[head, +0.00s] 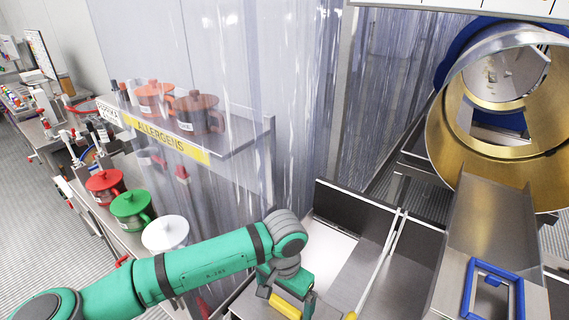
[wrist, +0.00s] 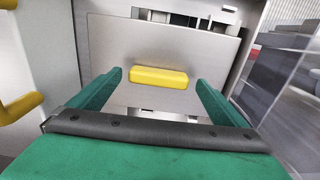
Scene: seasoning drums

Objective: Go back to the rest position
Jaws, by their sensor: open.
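My green arm reaches from the lower left of the head view, and my gripper (head: 291,290) points downward beside a yellow bar handle (head: 284,306). In the wrist view my gripper (wrist: 159,80) is open, with its two green fingers spread apart and nothing held between them. The yellow handle (wrist: 158,76) shows beyond the fingertips, on a flat grey metal panel (wrist: 190,48). I cannot tell how far the fingertips are from the handle. The gripper's fingertips are partly hidden in the head view.
A shelf with a yellow ALLERGENS label (head: 163,141) stands behind a clear strip curtain (head: 215,60). A large metal drum (head: 500,100) is at right, above a chute with a blue frame (head: 492,290).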

